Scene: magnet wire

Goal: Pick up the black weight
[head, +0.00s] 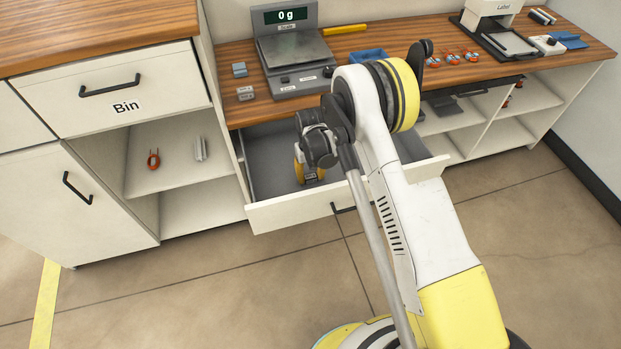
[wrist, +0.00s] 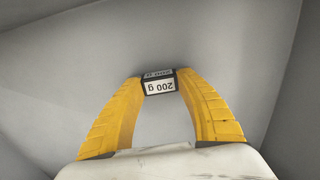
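The black weight (wrist: 160,82) carries a white "200 g" label, upside down in the wrist view. It is between the tips of my gripper's two yellow fingers, which touch it on both sides. My gripper (wrist: 159,84) appears shut on it. In the head view my gripper (head: 310,179) points down inside the open drawer. The weight is mostly hidden there by the fingers. I cannot tell whether the weight still touches the drawer floor.
The open drawer (head: 290,216) has grey walls close around my gripper. On the counter above stand a scale (head: 296,50) reading 0 g, a blue tray (head: 369,56) and small grey blocks (head: 239,69).

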